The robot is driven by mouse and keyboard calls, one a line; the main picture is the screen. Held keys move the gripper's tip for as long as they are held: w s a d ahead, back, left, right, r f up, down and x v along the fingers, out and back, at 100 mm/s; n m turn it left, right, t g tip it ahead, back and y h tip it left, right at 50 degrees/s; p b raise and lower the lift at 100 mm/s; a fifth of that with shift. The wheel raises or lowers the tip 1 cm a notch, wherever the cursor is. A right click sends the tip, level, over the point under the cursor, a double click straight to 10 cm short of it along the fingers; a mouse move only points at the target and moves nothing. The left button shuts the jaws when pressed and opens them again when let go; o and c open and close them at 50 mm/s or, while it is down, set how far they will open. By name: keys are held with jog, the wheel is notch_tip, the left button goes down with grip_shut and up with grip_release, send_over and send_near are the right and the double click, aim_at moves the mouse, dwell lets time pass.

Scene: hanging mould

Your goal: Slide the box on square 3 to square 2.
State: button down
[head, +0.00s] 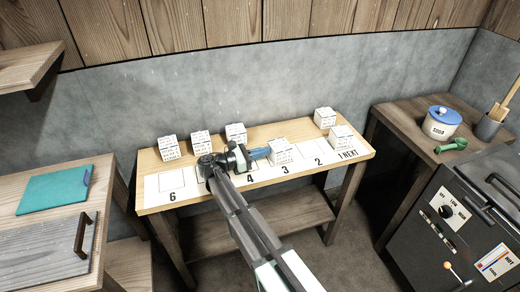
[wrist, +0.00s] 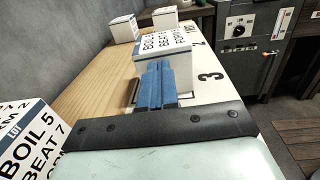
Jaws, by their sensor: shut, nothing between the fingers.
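The white box (head: 280,151) with printed text stands on square 3, with the numeral 3 (wrist: 210,77) showing beside it in the wrist view. My gripper (head: 262,153) is shut and empty, its blue fingers level with the box on its left side. In the wrist view the blue fingertips (wrist: 156,72) reach the near face of the box (wrist: 163,45); they look touching or nearly so. Square 2 (head: 313,152) lies right of the box and is bare.
A box (head: 342,138) stands on square 1, and another box (head: 325,117) stands behind. Boxes (head: 169,147), (head: 201,143) and (head: 236,133) stand along the back left of the wooden table (head: 152,207). A printed box (wrist: 28,140) is close at lower left in the wrist view.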

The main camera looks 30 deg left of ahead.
jog(key=shift+w+d, duration=0.1)
dwell(0.3)
jog(key=x, duration=1.4)
